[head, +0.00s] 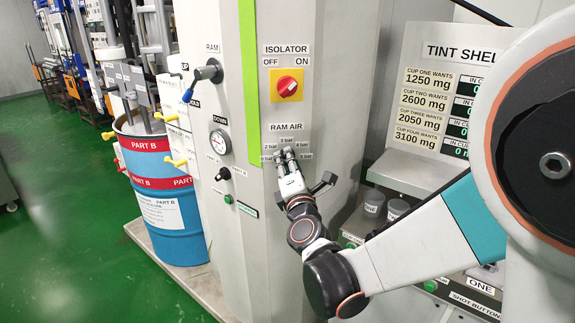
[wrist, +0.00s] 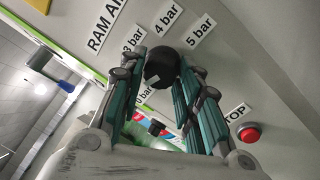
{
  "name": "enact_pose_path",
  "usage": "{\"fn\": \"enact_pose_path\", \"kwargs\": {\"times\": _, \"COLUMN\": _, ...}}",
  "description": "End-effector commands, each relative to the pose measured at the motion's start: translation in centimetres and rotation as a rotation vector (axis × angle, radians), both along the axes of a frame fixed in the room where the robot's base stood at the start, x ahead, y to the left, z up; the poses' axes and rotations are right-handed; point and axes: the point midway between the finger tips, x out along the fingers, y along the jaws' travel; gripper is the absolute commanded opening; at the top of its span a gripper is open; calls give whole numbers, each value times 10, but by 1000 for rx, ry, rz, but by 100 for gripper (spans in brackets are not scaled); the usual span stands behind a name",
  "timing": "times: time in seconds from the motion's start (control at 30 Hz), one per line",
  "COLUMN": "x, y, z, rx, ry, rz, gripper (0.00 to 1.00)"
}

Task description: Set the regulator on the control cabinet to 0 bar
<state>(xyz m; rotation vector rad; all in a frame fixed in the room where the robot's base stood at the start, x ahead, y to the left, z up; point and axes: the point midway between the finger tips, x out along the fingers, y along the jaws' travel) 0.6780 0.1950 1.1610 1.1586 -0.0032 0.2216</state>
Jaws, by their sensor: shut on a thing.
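The control cabinet (head: 338,65) is a tall grey-white column with a RAM AIR scale on its front. The regulator is a round black knob (wrist: 161,66) under the RAM AIR label (wrist: 104,26). My gripper (head: 287,156) reaches up to the scale and hides the knob in the head view. In the wrist view its teal-padded fingers stand on both sides of the knob, shut on it. The 3 bar, 4 bar (wrist: 168,20) and 5 bar (wrist: 200,32) labels show around the knob.
A red and yellow isolator switch (head: 287,86) sits above the scale. A pressure gauge (head: 220,142) and several levers are on the cabinet's left side. A blue drum (head: 165,215) stands left. In the wrist view a red stop button (wrist: 247,132) is close by on the right.

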Motion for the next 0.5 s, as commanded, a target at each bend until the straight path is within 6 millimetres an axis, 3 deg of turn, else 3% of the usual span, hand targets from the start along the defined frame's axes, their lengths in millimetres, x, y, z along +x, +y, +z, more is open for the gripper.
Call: {"fn": "enact_pose_path", "kwargs": {"times": 0.5, "x": 0, "y": -2, "z": -1, "rx": -379, "ry": -46, "rz": 1, "gripper": 7}}
